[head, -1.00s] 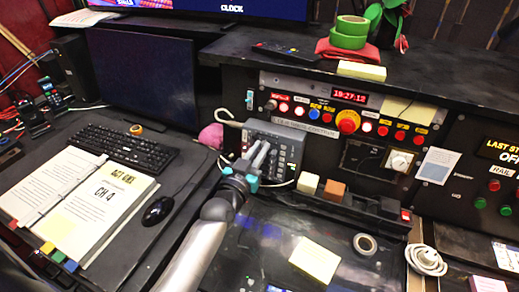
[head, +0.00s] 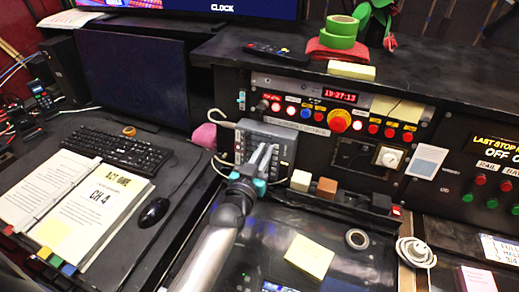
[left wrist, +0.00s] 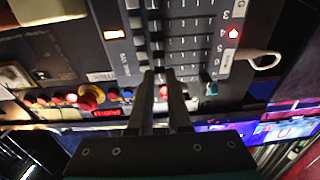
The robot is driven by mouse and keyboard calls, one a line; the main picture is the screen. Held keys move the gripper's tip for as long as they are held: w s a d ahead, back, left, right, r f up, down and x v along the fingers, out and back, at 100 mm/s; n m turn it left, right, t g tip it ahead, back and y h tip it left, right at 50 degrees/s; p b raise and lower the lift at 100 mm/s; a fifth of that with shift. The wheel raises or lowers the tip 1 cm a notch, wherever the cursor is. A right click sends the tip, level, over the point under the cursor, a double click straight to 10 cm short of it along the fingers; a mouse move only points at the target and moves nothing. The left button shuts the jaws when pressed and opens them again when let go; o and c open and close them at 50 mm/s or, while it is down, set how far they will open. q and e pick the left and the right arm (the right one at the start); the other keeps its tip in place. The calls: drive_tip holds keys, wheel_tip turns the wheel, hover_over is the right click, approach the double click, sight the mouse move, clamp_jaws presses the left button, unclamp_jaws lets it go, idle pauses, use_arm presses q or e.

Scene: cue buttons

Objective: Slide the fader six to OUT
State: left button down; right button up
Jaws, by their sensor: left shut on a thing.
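The grey fader box (head: 284,135) stands at the base of the console's left end in the head view. Its face with rows of slots and numbers on one side fills the top of the left wrist view (left wrist: 190,28). My left gripper (head: 266,152) reaches onto the box's face. In the left wrist view its two fingers (left wrist: 160,78) are close together at the box's lower edge, shut on a small fader knob that they mostly hide. I cannot read which fader it is. A small teal knob (left wrist: 208,78) lies right of the fingers. My right gripper is not in view.
A pink object (head: 204,136) and a pale hooked cable lie left of the box. White (head: 300,180) and brown (head: 326,187) blocks sit close on its right. Console buttons (head: 338,121) are above. A tape roll (head: 357,239) and yellow notes (head: 309,256) lie on the desk.

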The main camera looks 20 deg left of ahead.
use_arm(q)
drive_tip(key=c, duration=1.1)
unclamp_jaws()
drive_tip(key=shift+d, duration=0.3)
drive_tip(key=shift+a, duration=0.1)
drive_tip(key=s, duration=1)
drive_tip(key=s+d, duration=0.1)
drive_tip(key=s, duration=0.4)
drive_tip(key=shift+s, duration=0.1)
